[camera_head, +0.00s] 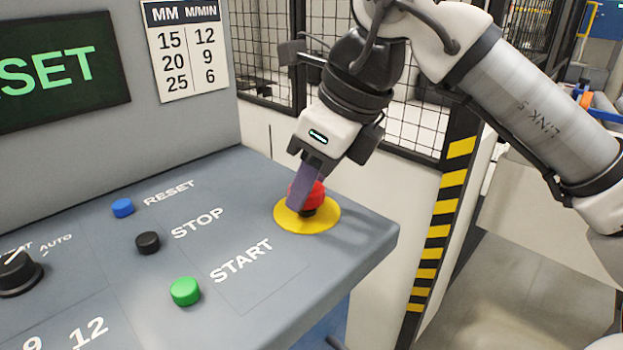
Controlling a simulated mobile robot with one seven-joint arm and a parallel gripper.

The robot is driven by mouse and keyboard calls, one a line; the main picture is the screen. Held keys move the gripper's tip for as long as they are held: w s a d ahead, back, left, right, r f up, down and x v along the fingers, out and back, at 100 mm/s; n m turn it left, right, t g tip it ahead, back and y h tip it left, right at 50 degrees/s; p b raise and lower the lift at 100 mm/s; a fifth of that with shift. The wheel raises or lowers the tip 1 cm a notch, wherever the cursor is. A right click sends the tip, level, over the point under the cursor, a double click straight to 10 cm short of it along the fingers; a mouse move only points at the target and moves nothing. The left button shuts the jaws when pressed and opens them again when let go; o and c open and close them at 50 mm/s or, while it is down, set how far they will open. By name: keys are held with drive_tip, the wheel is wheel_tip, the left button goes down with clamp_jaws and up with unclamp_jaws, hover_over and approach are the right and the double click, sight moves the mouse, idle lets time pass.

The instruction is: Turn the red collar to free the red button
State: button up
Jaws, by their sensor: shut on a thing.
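The red button with its red collar (316,193) stands on a round yellow plate (326,220) near the right edge of the grey control panel. My gripper (304,190) comes down on it from above, tilted, and its fingers are shut on the red collar. The finger nearest the camera hides the left part of the red top. The far finger is hidden. I cannot tell the collar from the button head at this size.
A blue reset button (122,208), a black stop button (147,243), a green start button (185,291) and a black selector knob (18,272) sit left on the panel. A screen (60,70) stands behind. Mesh fencing (265,50) and a striped post (445,210) are beyond.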

drive_tip(key=shift+m, duration=0.6)
drive_tip(key=o, duration=1)
drive_tip(key=shift+t, duration=0.3)
drive_tip(key=p+v, duration=0.1)
drive_tip(key=v, duration=1.2)
drive_tip(key=shift+s+r, duration=0.1)
drive_tip(key=shift+r, duration=0.35)
